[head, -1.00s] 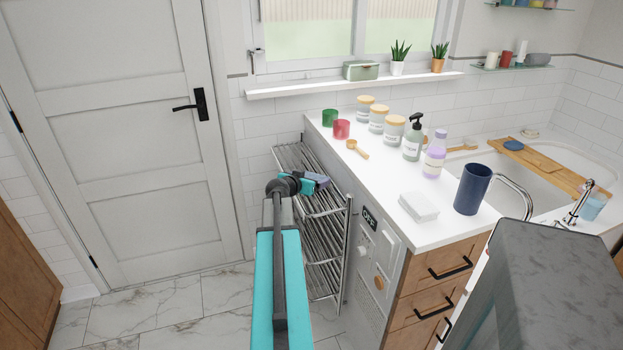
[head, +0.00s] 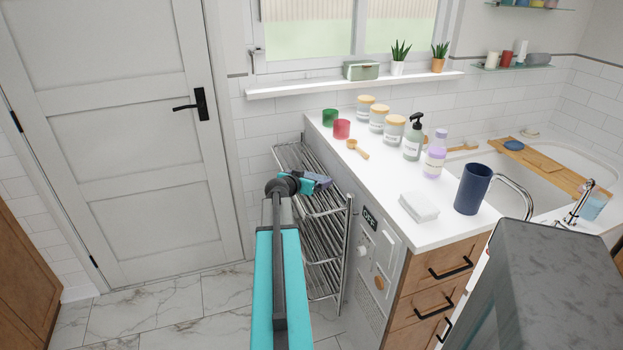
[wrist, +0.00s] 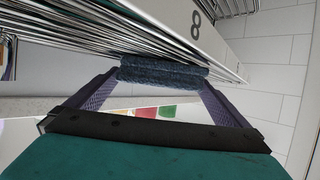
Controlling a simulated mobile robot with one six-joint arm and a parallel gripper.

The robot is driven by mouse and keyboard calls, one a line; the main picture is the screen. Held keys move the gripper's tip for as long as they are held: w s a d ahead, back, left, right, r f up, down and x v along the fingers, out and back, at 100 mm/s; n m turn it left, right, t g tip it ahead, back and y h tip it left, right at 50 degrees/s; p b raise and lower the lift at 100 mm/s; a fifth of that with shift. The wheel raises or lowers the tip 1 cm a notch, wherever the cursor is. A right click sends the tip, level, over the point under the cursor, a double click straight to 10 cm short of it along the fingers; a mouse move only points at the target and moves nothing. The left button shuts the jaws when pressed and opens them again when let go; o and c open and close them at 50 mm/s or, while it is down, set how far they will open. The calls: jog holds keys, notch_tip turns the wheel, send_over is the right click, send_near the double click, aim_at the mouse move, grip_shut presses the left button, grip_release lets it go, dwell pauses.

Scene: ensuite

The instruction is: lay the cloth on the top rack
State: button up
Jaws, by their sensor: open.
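The cloth (wrist: 162,73) is a dark blue, rolled or folded strip in the wrist view. It lies between the tips of my gripper (wrist: 163,84) and appears to rest against the metal bars of the rack (wrist: 100,40). My gripper's two fingers are spread, one at each end of the cloth. In the head view my gripper (head: 318,182) is over the upper tier of the chrome rack (head: 325,250). The cloth cannot be told apart from the dark fingers there, and my arm hides part of the rack.
The white counter (head: 400,180) stands right of the rack, holding red (head: 341,129) and green (head: 330,117) cups, jars, bottles and a dark blue tumbler (head: 474,188). A white door (head: 115,130) is at the left. Marble floor (head: 150,315) in front of it is clear.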

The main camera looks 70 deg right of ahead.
jog(key=b+v, duration=0.1)
jog(key=v, duration=1)
jog(key=shift+a+b, duration=0.15)
jog(key=shift+b, duration=0.25)
jog(key=shift+a+r, duration=0.1)
jog(key=shift+a, duration=0.05)
dwell(0.3)
